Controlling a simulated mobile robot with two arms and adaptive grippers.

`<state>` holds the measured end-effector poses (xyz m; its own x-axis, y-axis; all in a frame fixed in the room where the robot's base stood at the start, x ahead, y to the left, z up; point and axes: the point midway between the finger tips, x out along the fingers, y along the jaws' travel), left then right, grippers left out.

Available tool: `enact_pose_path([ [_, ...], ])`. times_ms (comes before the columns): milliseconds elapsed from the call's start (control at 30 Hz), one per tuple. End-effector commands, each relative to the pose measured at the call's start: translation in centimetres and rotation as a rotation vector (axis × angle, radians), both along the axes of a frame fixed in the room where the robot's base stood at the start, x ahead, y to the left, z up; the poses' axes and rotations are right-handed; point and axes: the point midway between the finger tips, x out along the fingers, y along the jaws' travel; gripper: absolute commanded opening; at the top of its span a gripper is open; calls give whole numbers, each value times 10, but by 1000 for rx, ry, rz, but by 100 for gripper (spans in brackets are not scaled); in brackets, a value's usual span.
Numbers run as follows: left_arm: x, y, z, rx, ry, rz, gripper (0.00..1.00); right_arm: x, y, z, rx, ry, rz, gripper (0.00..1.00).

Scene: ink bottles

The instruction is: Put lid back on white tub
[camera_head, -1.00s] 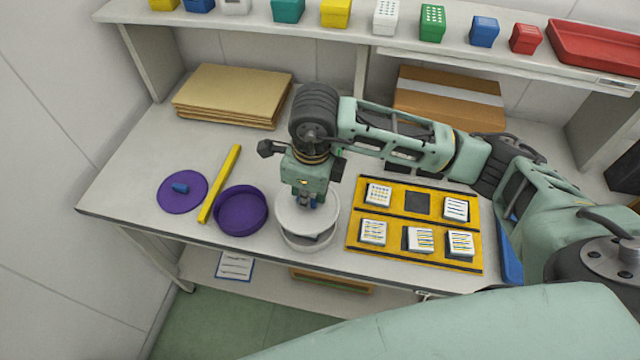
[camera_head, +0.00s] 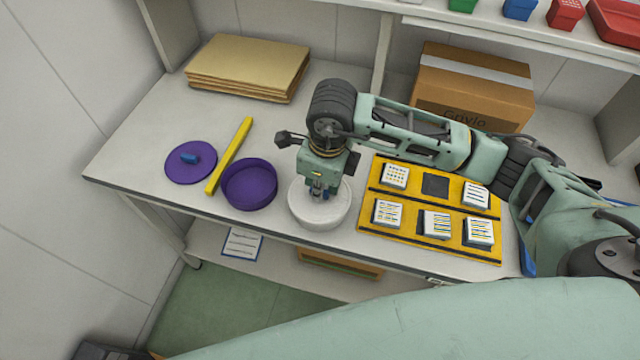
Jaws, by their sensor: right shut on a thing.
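The white tub (camera_head: 318,222) stands on the table near its front edge. The white lid (camera_head: 300,196) lies over the tub's opening and looks level, with its rim lined up with the tub. My right gripper (camera_head: 319,194) points down at the middle of the lid and is shut on its small blue knob, which is mostly hidden by the fingers. I cannot tell whether the lid is fully seated. My left gripper does not show.
An open purple tub (camera_head: 249,198) stands left of the white tub, with a yellow bar (camera_head: 229,156) and a purple lid (camera_head: 184,168) with a blue knob beyond it. A yellow tray (camera_head: 371,216) with several white blocks is close on the right. Cardboard (camera_head: 247,62) lies behind.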

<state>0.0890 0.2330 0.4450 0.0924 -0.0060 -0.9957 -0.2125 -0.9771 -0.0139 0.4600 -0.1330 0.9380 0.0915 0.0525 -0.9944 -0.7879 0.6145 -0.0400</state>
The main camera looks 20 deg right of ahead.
Motion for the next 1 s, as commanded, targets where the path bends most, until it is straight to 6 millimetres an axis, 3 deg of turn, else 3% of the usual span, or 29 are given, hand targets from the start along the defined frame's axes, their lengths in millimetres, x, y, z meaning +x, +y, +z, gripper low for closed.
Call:
enact_pose_path([
  [1000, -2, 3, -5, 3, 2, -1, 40, -1, 0, 1, -1, -1, 0, 0],
])
